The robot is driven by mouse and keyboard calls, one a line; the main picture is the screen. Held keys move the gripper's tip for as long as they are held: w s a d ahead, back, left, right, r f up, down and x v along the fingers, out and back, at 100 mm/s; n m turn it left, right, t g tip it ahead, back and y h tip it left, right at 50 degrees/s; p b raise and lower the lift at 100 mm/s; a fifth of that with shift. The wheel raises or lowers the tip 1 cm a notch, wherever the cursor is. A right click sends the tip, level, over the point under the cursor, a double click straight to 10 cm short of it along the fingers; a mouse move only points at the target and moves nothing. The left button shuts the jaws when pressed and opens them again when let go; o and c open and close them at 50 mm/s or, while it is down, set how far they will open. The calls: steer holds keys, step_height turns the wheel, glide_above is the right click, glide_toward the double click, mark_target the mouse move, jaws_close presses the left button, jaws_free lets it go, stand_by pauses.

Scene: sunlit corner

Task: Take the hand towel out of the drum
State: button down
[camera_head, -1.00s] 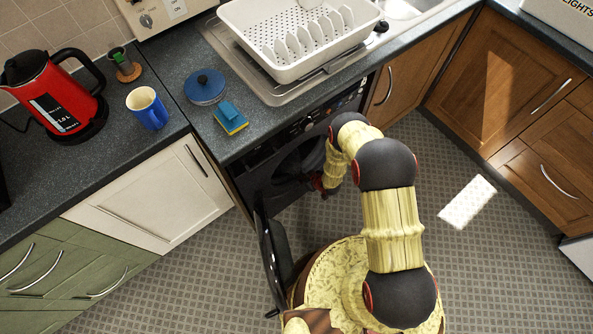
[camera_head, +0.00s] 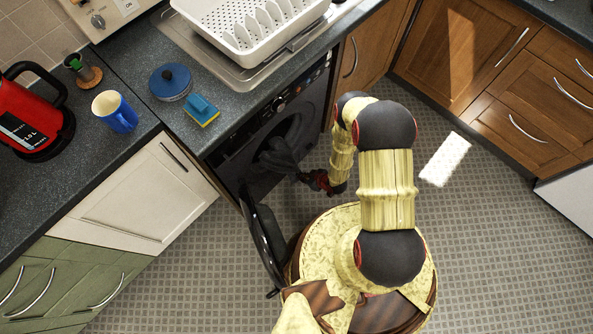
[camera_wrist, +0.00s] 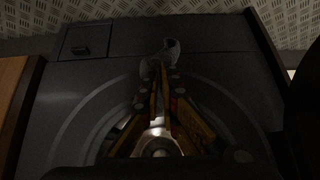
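The washing machine (camera_head: 235,165) stands under the counter, its front dark and its round door (camera_head: 262,240) swung open to the left. My gripper (camera_head: 318,180) is in front of the drum opening (camera_head: 293,130), to its lower right. It is shut on the dark grey hand towel (camera_head: 283,156), which stretches from the fingers back toward the opening. I cannot tell whether its far end is still inside. In the dim wrist view the gripper (camera_wrist: 160,85) has its fingers close together, with a grey bunch of towel (camera_wrist: 162,55) at their tips.
Wooden cabinets (camera_head: 530,120) stand at the right.

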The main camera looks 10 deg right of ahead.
steer(key=s+d, duration=0.5)
steer(key=s, duration=0.2)
steer(key=shift+s, duration=0.4)
steer(key=shift+d, duration=0.1)
